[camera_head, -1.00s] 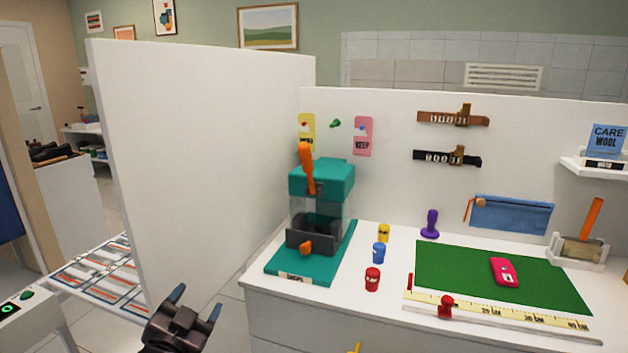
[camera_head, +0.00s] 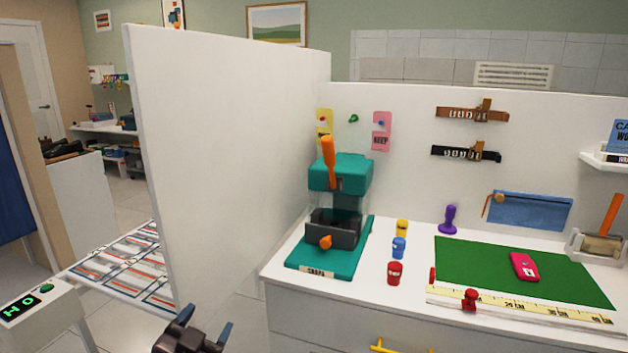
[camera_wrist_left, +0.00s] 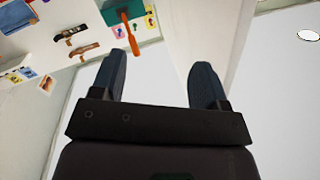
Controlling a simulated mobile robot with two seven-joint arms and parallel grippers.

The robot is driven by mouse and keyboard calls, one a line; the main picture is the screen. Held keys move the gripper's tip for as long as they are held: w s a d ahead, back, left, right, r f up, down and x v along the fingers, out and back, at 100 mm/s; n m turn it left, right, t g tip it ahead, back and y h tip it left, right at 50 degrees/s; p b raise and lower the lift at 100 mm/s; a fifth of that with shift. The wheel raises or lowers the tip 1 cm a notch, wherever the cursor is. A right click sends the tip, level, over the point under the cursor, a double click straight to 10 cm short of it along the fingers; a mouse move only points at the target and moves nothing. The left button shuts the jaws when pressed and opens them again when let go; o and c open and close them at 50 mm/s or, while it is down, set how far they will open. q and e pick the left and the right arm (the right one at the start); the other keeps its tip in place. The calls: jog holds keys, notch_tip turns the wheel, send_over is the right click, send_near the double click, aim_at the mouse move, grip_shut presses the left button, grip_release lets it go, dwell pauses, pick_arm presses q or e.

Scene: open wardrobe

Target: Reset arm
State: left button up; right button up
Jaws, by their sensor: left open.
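My left gripper (camera_head: 206,329) is at the bottom of the head view, in front of the white partition panel (camera_head: 235,160) and left of the white counter. Its two dark fingers are spread apart with nothing between them. My right gripper is in neither view.
A teal press (camera_head: 341,173) with an orange lever stands on the counter (camera_head: 405,332). Yellow, blue and red (camera_head: 395,273) small containers stand beside it. A green mat (camera_head: 470,262) holds a pink card-like item (camera_head: 524,266). A grey console (camera_head: 38,310) is at lower left.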

pick_arm(q)
jog(key=s+a+f+n+g+y, duration=0.1)
jog(key=s+a+f+n+g, duration=0.1)
jog(key=s+f, duration=1)
jog(key=s+a+f+n+g+y+p, duration=0.1)
jog(key=s+a+f+n+g, duration=0.2)
jog(key=s+f, duration=0.9)
jog(key=s+a+g, duration=0.1)
jog(key=s+a, duration=0.1)
jog(key=a, duration=0.1)
jog(key=shift+a+g+y, duration=0.3)
jog(key=shift+a+y, duration=0.1)
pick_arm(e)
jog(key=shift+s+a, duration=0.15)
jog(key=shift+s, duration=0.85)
